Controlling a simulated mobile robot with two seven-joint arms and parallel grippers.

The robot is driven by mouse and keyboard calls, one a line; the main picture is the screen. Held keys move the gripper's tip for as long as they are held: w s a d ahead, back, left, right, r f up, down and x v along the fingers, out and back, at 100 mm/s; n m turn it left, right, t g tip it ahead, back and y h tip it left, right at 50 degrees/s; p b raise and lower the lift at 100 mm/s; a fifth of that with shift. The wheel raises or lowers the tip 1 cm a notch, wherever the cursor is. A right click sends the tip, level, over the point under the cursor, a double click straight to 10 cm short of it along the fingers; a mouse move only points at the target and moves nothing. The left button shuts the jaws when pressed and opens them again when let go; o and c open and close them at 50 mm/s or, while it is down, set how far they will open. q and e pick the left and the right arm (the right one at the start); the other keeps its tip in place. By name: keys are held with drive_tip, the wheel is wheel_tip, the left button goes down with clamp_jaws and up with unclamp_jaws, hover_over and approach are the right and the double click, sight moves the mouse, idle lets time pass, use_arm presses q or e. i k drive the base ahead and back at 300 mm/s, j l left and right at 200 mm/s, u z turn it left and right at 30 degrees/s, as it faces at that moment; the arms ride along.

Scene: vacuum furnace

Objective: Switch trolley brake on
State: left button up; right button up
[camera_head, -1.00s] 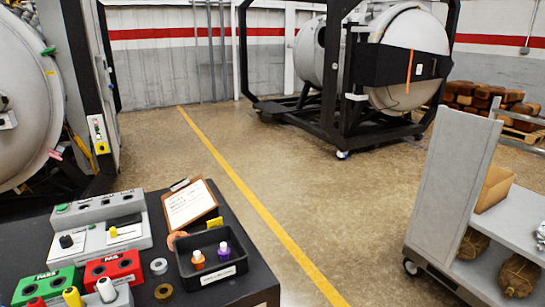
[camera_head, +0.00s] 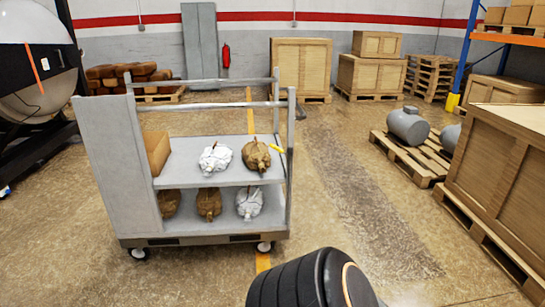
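The grey trolley (camera_head: 222,173) stands left of centre on the floor, with a tall solid panel at its left end and rails along its back and right. A small yellow piece (camera_head: 277,148) shows near the right post above the upper shelf; I cannot tell whether it is the brake or how it is set. Dark front wheels show under the left corner (camera_head: 138,253) and the right corner (camera_head: 264,246). A black, ribbed part of my arm comes in at the bottom; neither gripper is in view.
White and brown wrapped bundles and a cardboard box (camera_head: 156,152) lie on the trolley's shelves. A pallet with grey cylinders (camera_head: 408,125) and a large wooden crate (camera_head: 505,170) stand to the right. The floor between them and the trolley is clear.

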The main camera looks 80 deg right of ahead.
sight(276, 148)
drive_tip(key=z, duration=2.3)
drive_tip(key=i+l, duration=0.25)
drive_tip(key=i, duration=0.15)
drive_tip(key=i+l+z, duration=0.1)
drive_tip(key=i+l, duration=0.15)
drive_tip(key=i, duration=0.15)
drive_tip(key=i+l, duration=0.2)
drive_tip(key=i, duration=0.2)
drive_tip(key=i+l, duration=1.1)
drive_tip(key=i+u, duration=0.05)
drive_tip(key=i, duration=0.1)
